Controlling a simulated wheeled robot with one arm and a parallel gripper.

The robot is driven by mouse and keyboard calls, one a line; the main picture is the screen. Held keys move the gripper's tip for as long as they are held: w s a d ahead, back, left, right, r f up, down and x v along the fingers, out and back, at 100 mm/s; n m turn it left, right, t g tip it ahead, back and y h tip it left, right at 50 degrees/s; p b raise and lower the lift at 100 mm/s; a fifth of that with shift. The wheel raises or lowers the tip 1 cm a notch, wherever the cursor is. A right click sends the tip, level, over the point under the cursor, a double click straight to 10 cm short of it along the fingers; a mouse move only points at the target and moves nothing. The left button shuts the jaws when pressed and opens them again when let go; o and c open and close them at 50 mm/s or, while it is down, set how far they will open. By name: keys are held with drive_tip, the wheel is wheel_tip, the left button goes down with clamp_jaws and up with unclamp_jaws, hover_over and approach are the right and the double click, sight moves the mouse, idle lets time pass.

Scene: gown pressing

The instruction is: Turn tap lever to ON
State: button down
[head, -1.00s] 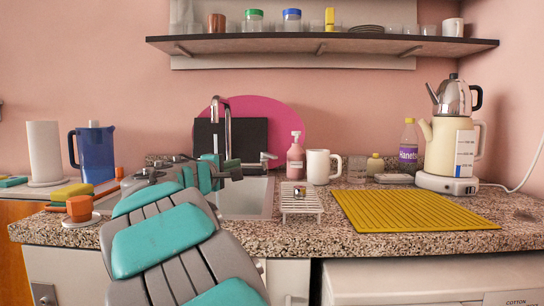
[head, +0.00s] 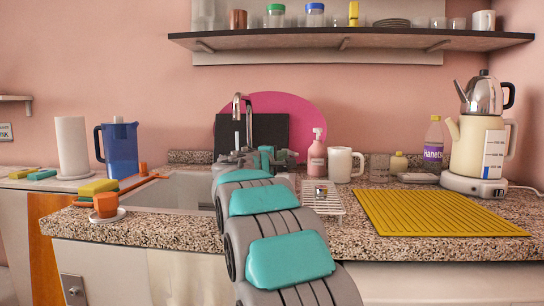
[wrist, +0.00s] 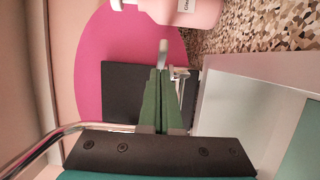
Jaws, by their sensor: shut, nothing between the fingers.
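The chrome tap spout (head: 237,104) rises behind the sink in front of a dark board. It also shows as a curved tube at the lower left of the wrist view (wrist: 42,148). My gripper (head: 287,157) is at the back of the sink, right of the spout, and hides most of the tap's lever in the head view. In the wrist view my gripper's green fingers (wrist: 163,74) are together with nothing held. A pale lever end (wrist: 163,50) shows just past the fingertips, with a small metal fitting beside them. I cannot tell whether the fingers touch the lever.
A pink soap bottle (head: 316,157) and a white mug (head: 343,165) stand right of my gripper. A wire rack (head: 326,205) and a yellow mat (head: 435,212) lie on the counter. A blue jug (head: 121,150) is at left. A shelf (head: 350,38) hangs above.

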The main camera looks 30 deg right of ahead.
sight(293, 154)
drive_tip(key=shift+s+d, duration=0.1)
drive_tip(key=shift+d, duration=0.25)
drive_tip(key=t+b, duration=0.1)
drive_tip(key=s+d+n+t+y+b, duration=0.1)
drive_tip(key=shift+d+f+y+b, duration=0.1)
drive_tip(key=shift+d+y+b, duration=0.1)
drive_tip(key=shift+y+b, duration=0.15)
drive_tip(key=shift+s+d+n, duration=0.1)
drive_tip(key=shift+d+n, duration=0.2)
drive_tip(key=shift+d, duration=0.05)
